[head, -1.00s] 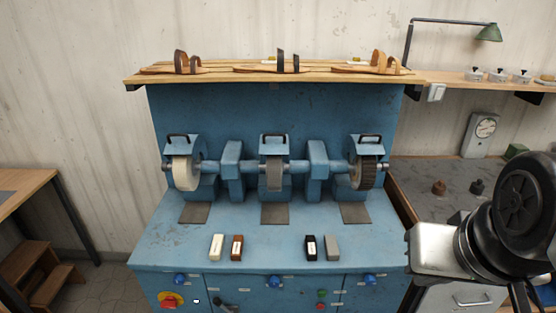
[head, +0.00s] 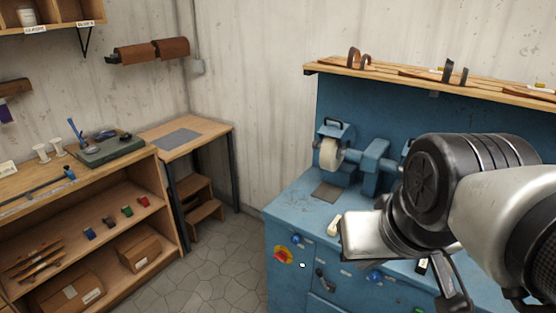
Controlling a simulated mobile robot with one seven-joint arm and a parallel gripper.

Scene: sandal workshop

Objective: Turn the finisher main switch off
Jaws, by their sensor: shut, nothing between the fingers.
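The finisher (head: 292,207) is the blue machine at the right of the head view. Its main switch (head: 283,255), a red knob on a yellow plate, is on the front panel at the left end. The knob is small and I cannot tell its position for certain. My gripper (head: 368,238) is at the right, in front of the machine, apart from the switch and to its right. It is shut and empty; its fingertips are not clearly seen. My arm hides much of the machine's middle and right.
Blue knobs (head: 295,239) and a dark lever (head: 324,281) are near the switch. A cream block (head: 335,222) lies on the machine's top. Left are a wooden step stool (head: 205,211), a small table (head: 212,130) and a shelf bench (head: 165,213). The floor (head: 222,262) between is clear.

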